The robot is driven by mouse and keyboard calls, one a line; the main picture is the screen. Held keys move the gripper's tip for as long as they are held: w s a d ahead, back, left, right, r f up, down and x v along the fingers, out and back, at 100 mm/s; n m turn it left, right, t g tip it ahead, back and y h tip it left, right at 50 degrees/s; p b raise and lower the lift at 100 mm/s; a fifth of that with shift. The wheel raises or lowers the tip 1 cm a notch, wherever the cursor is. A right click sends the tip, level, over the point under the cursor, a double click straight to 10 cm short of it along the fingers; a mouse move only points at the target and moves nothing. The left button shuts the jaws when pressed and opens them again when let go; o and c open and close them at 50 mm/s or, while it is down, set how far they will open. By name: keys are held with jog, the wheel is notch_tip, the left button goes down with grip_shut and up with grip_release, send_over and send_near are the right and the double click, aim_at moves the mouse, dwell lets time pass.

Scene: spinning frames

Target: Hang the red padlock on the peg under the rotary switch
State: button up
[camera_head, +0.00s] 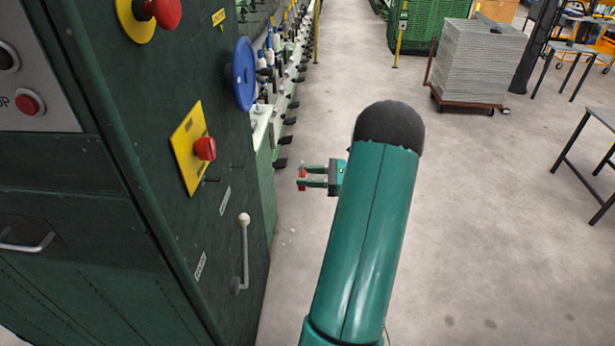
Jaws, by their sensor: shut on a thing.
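My gripper (308,177) is shut on the red padlock (302,174), out in front of the dark green cabinet (170,80). Only small red parts of the padlock show between and beside the fingertips; its shackle cannot be made out. The rotary switch (205,149) is a red knob on a yellow plate on the cabinet's face, left of my gripper. A small dark peg (212,181) sticks out just below the switch. In the picture, a clear gap lies between the padlock and the peg.
Another thin dark pin (237,166) sits right of the switch. A white-knobbed lever (243,250) juts from the cabinet below. A blue handwheel (244,74) and a red button (158,10) stick out above. Open floor (480,220) lies to the right.

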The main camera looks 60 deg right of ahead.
jog(key=shift+r, duration=0.65)
jog(key=v, duration=0.7)
jog(key=shift+s, duration=0.15)
dwell(0.3)
jog(key=shift+d, duration=0.1)
dwell(0.9)
send_near(206, 191)
jog(key=shift+w+a+r, duration=0.2)
jog(key=shift+w+a, duration=0.25)
jog(key=shift+w, duration=0.2)
jog(key=shift+w+a+r, duration=0.25)
jog(key=shift+w+a, duration=0.15)
jog(key=shift+w, duration=0.25)
jog(key=shift+w+a+r, duration=0.2)
jog(key=shift+w+a, duration=0.25)
jog(key=shift+w, duration=0.25)
jog(key=shift+w+a+f, duration=0.3)
jog(key=shift+w+f, duration=0.25)
jog(key=shift+w, duration=0.05)
